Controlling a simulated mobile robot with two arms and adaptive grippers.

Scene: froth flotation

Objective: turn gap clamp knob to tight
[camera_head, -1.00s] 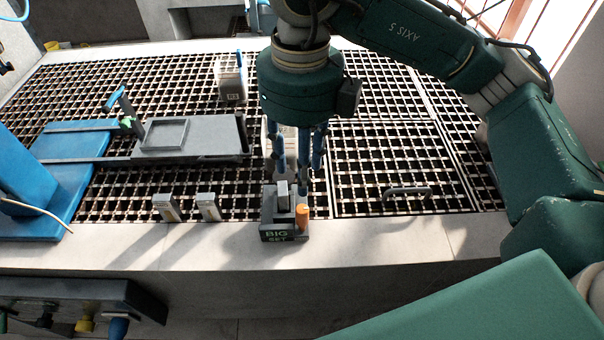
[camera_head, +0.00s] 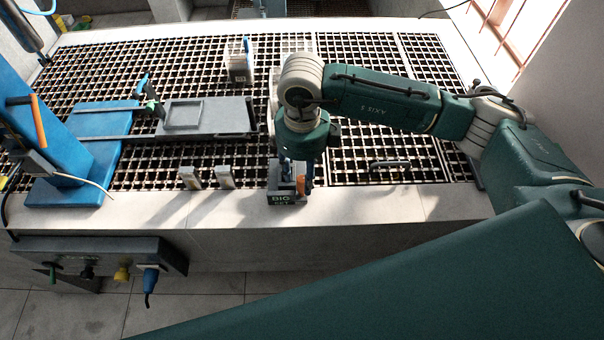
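A dark block labelled "BIG SET" (camera_head: 287,199) sits at the front edge of the grating. An orange knob (camera_head: 300,186) stands on its right side, partly hidden by my fingers. I take this knob to be the gap clamp knob; its turn position cannot be read. My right gripper (camera_head: 298,177) points straight down over the block, with blue fingers apart on either side of the knob. It looks open; contact with the knob cannot be made out. My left gripper is not in view.
Two small grey upright pieces (camera_head: 190,178) (camera_head: 225,178) stand left of the block. A grey plate (camera_head: 205,118) and blue stand (camera_head: 85,172) lie further left. A dark handle (camera_head: 389,164) lies right. A control box (camera_head: 95,255) hangs on the front wall.

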